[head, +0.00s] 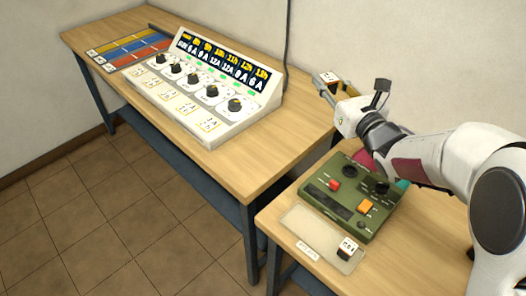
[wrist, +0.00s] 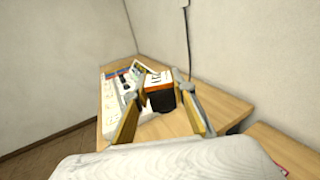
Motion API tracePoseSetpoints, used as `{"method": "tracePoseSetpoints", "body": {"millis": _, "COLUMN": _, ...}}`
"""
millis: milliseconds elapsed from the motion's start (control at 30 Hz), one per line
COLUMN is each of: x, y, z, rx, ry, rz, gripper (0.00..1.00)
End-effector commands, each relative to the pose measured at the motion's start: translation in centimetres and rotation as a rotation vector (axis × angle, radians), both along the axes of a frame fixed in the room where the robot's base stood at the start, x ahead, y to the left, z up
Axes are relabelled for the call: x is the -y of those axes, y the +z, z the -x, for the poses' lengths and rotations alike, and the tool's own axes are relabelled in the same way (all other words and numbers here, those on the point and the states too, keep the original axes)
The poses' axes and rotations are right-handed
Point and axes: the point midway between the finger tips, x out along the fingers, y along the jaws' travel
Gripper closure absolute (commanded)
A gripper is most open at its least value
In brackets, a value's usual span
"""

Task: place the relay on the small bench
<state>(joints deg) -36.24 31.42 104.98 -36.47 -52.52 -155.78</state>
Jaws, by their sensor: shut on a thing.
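My gripper (head: 328,87) is shut on a small block, the relay (head: 326,77), with a white labelled top, an orange band and a dark body. In the wrist view the relay (wrist: 160,98) sits between the two fingers of my gripper (wrist: 160,108). It is held up near the right end of the long bench (head: 238,180), and its height above the wood is hard to tell. The nearer bench (head: 400,262), which looks like the small bench, stands at the front right. A similar white-topped dark block (head: 347,248) stands on its pale mat (head: 305,222).
A green control box (head: 350,198) with knobs and buttons takes up the middle of the nearer bench. A sloped console (head: 208,92) with several dials and a coloured panel (head: 130,47) stand on the long bench. Bare wood shows at the nearer bench's front right.

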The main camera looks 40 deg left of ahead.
Motion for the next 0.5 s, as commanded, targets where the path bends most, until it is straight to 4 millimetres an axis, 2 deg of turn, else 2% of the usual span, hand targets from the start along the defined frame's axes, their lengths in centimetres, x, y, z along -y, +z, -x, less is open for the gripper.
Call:
{"method": "tracePoseSetpoints", "body": {"millis": 33, "x": -1.7, "y": -0.4, "z": 0.8, "rx": 0.000, "ry": 0.030, "rz": 0.000, "gripper": 1.00}}
{"method": "tracePoseSetpoints", "body": {"millis": 300, "x": -9.7, "y": -1.7, "z": 4.8, "rx": 0.001, "ry": 0.183, "rz": -0.001, "gripper": 1.00}}
{"method": "tracePoseSetpoints", "body": {"millis": 500, "x": -13.7, "y": -1.3, "z": 6.7, "rx": 0.004, "ry": 0.270, "rz": -0.002, "gripper": 1.00}}
